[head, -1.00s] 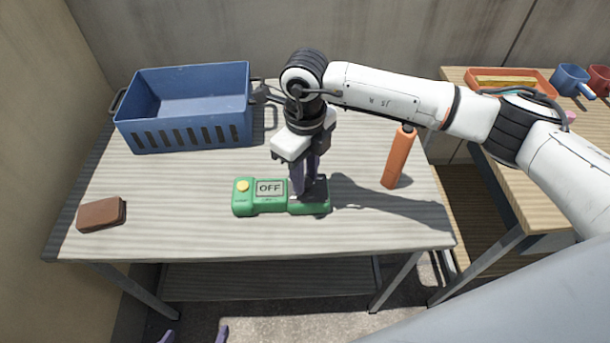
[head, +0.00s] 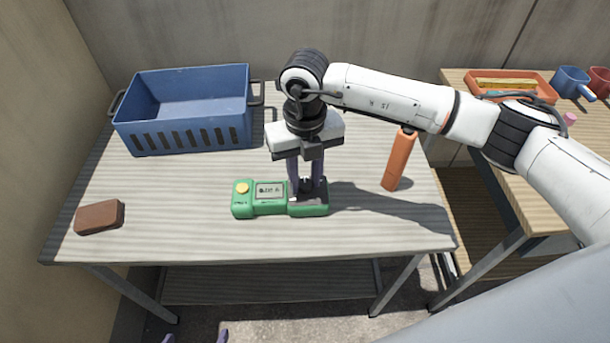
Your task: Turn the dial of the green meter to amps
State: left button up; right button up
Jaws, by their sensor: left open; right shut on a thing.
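The green meter (head: 243,204) lies on the table (head: 160,232), with a yellow button at its left end and a small grey display (head: 269,191). The display shows small dark characters that I cannot read surely. My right gripper (head: 306,187) reaches down over the meter's right part and is shut on the dark dial (head: 307,185), which its fingers partly cover. The dial's pointing mark is too small to tell. My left gripper (head: 195,338) shows only its fingertips at the bottom edge, apart and empty.
A blue crate (head: 188,138) stands at the back left. A brown block-like thing (head: 99,217) lies at the front left. A side table with an orange tray (head: 500,92) and cups is at the right.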

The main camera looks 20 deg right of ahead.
aim_at(305, 184)
dwell(0.4)
jog(key=o, duration=1.1)
jog(key=shift+c, duration=0.2)
notch_tip(305, 184, up, 10)
jog(key=shift+r, duration=0.15)
